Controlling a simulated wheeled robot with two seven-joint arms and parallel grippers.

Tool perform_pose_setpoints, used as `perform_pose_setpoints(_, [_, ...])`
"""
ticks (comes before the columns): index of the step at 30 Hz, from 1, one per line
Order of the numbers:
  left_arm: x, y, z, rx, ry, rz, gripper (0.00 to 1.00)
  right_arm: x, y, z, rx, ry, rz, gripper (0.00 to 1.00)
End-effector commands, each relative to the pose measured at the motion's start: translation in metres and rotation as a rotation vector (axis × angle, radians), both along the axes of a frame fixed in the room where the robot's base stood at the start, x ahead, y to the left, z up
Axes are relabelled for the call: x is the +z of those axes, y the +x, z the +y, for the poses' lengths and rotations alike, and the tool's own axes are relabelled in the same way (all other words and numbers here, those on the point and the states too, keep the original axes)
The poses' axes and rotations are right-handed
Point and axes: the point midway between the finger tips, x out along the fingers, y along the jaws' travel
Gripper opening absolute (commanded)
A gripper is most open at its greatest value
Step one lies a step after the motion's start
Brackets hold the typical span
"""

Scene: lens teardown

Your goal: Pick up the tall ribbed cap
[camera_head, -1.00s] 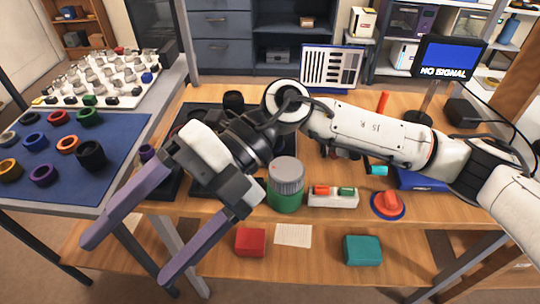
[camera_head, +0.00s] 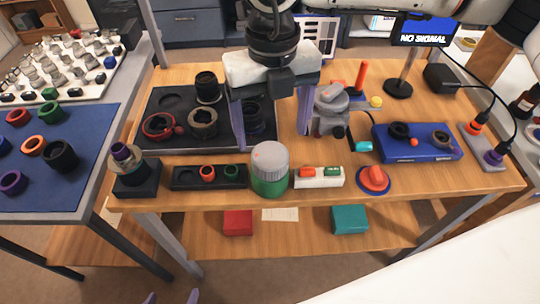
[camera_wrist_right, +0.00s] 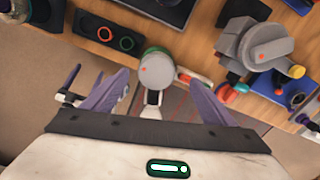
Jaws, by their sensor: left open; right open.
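A jar with a ribbed grey lid (camera_head: 270,158) and green body (camera_head: 270,184) stands upright near the table's front edge. A tall dark ribbed piece (camera_head: 208,84) stands on the black tray (camera_head: 165,100); I cannot tell which of the two is the tall ribbed cap. My right gripper (camera_head: 271,141) points down, open and empty, over the tray's right side, behind the jar in the head view. The grey lid (camera_wrist_right: 156,66) also shows ahead between its fingers in the right wrist view. My left gripper (camera_head: 171,297) shows only its purple fingertips at the bottom edge, apart and empty.
A black holder (camera_head: 185,184) with red and green rings lies left of the jar. A white block (camera_head: 319,184) and a red knob (camera_head: 374,178) are right of it. A grey machine (camera_head: 330,108) and a blue box (camera_head: 420,150) stand further right. Rings lie on a blue mat (camera_head: 90,125).

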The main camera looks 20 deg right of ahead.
Motion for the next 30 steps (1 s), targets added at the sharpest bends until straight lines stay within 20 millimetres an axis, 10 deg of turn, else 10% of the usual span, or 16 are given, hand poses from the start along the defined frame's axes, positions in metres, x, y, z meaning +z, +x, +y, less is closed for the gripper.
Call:
perform_pose_setpoints(19, [0.009,-0.001,0.001,0.001,0.002,0.001,0.75,-0.052,-0.008,0.005,0.001,0.002,0.001,0.79])
perform_pose_setpoints(27, [0.009,-0.001,0.001,0.001,0.002,0.003,0.75,-0.051,-0.008,0.005,0.001,0.002,0.002,0.35])
perform_pose_setpoints(30, [0.009,-0.001,0.001,0.001,0.002,0.003,0.75,-0.051,-0.008,0.005,0.001,0.002,0.002,0.35])
